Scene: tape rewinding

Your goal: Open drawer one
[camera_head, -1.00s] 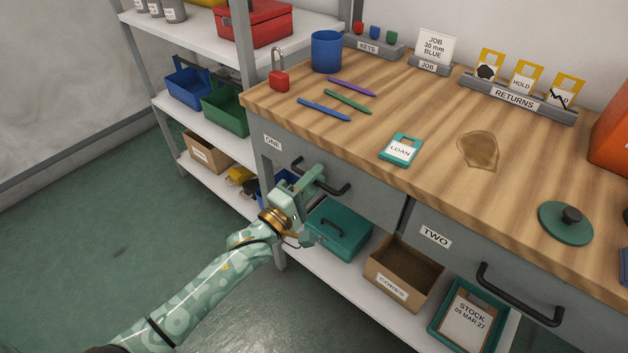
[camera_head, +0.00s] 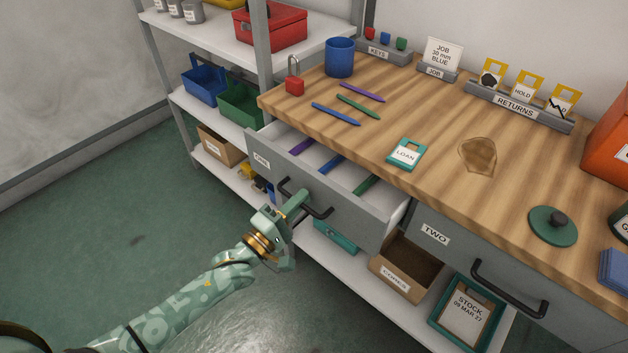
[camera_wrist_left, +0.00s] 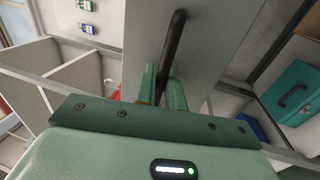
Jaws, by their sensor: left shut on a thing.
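Drawer one (camera_head: 345,217), grey with a label reading ONE, stands partly pulled out from under the wooden bench top. Inside it I see purple, blue and green strips lying in white compartments. Its black bar handle (camera_head: 318,211) is on the front face. My left gripper (camera_head: 300,200) is shut on this handle. In the left wrist view the black handle (camera_wrist_left: 175,45) runs between the two green fingers (camera_wrist_left: 162,88). My right gripper is not in view.
Drawer two (camera_head: 455,260) is closed, to the right. On the bench top (camera_head: 430,120) are a blue cup (camera_head: 340,57), a red padlock (camera_head: 294,82), a LOAN tag (camera_head: 406,154) and a green lid (camera_head: 553,225). Open floor (camera_head: 130,240) lies to the left.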

